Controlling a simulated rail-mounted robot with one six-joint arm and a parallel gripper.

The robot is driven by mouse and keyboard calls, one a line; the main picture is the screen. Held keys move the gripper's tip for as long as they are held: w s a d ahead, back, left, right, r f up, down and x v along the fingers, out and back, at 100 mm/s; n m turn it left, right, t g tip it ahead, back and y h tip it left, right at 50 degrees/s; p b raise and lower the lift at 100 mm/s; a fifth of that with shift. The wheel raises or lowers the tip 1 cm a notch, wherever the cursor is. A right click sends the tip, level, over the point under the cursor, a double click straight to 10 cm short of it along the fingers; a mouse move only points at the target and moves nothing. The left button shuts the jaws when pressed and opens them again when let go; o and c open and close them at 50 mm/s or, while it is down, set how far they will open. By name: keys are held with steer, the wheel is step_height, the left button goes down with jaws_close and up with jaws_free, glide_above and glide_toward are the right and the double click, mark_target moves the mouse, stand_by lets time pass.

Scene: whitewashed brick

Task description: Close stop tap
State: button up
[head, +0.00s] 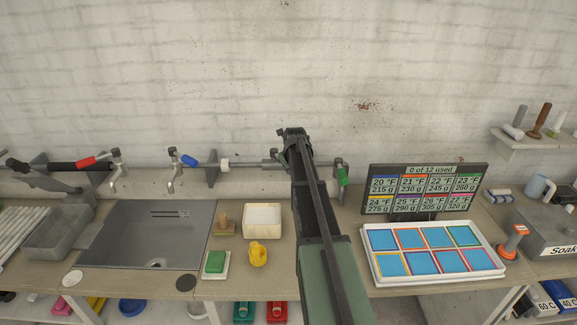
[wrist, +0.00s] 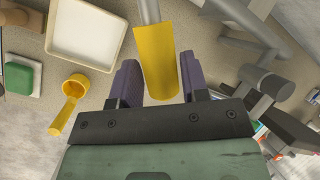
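A yellow lever handle (wrist: 155,50) on a grey stem, apparently the stop tap's, shows in the wrist view. It cannot be made out in the head view, where my arm covers part of the pipe. My gripper (wrist: 159,75) is open, with one purple finger on each side of the yellow lever. Gaps show between lever and fingers, so it is not clamped; whether the lever is fully between them in depth I cannot tell. The grey wall pipe (head: 246,164) runs behind my arm. In the head view the gripper fingers are hidden.
A blue-lever tap (head: 189,160) and a red-lever tap (head: 86,162) stand over the sink (head: 130,232). A green-handled tap (head: 343,176) is right of my arm. A white box (head: 262,234), a yellow scoop (head: 258,254) and a screen (head: 466,180) are on the counter.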

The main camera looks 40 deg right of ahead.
steer(key=shift+o, duration=1.3)
steer(key=p+v, duration=0.9)
steer(key=v, duration=0.2)
steer(key=shift+p, duration=0.3)
steer(key=shift+d, duration=0.1)
